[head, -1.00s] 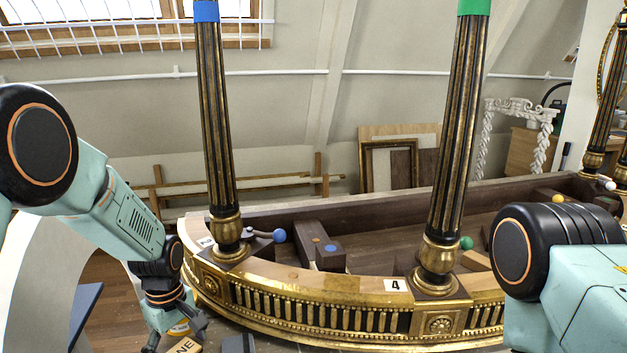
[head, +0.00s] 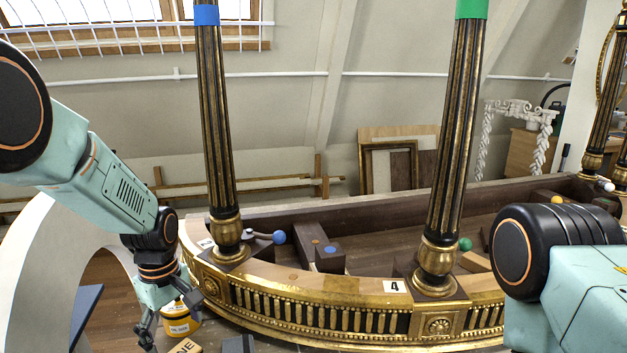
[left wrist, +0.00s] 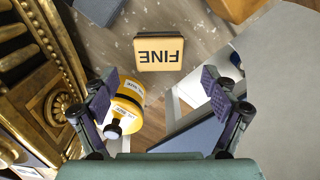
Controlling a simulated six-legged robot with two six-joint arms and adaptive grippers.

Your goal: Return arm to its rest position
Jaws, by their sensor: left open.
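My left gripper (head: 155,330) hangs low at the left of the head view, beside the curved gilt console (head: 300,318). In the left wrist view its two fingers (left wrist: 165,108) are wide apart with nothing between their tips. My left arm comes in from the upper left, bent downward at the wrist. My right arm shows only as a link at the right edge of the head view; its gripper is out of the picture.
A yellow glue pot (left wrist: 128,100) stands close by my left gripper. A block marked FINE (left wrist: 158,52) lies on the grey surface. Fluted columns (head: 213,130) rise from the console. A blue-knobbed lever (head: 279,237) sits behind the gilt rim.

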